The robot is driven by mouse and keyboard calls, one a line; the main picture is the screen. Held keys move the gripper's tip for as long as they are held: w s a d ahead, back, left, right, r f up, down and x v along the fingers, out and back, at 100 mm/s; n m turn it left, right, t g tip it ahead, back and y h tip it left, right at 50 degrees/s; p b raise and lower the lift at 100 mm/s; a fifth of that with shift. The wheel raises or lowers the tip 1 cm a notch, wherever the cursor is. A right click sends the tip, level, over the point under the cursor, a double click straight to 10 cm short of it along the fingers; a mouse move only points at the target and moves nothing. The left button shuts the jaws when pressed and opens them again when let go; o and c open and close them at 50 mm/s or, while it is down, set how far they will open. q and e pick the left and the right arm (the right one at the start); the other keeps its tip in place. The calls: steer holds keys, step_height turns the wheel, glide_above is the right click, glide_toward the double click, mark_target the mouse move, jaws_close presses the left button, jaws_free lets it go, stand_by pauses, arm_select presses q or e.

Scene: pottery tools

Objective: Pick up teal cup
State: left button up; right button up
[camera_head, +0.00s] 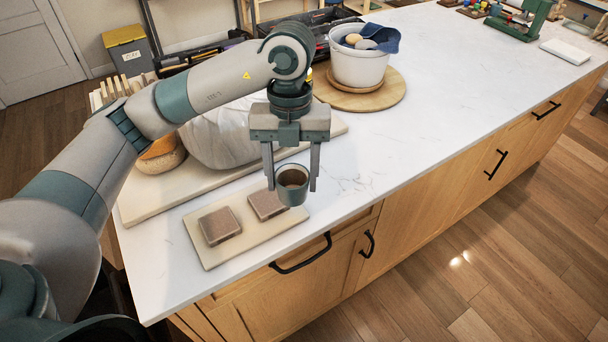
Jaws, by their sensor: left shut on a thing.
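The teal cup (292,190) is a small cup with a grey-teal outside and a brownish inside. It sits between the two fingers of my left gripper (291,183), which is shut on it. My right gripper is not in view.
Two brown square blocks (220,225) lie on the pale board. A large wrapped lump (222,140) and an orange-topped bowl (162,158) stand behind. A white bucket (358,66) stands on a round wooden board (385,95).

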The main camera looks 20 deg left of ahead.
arm_select(q)
steer(key=shift+s+a+r, duration=0.1)
steer(key=shift+s+r, duration=0.3)
steer(key=shift+s, duration=0.25)
steer(key=shift+s+a+r, duration=0.1)
steer(key=shift+s+r, duration=0.3)
steer(key=shift+s, duration=0.2)
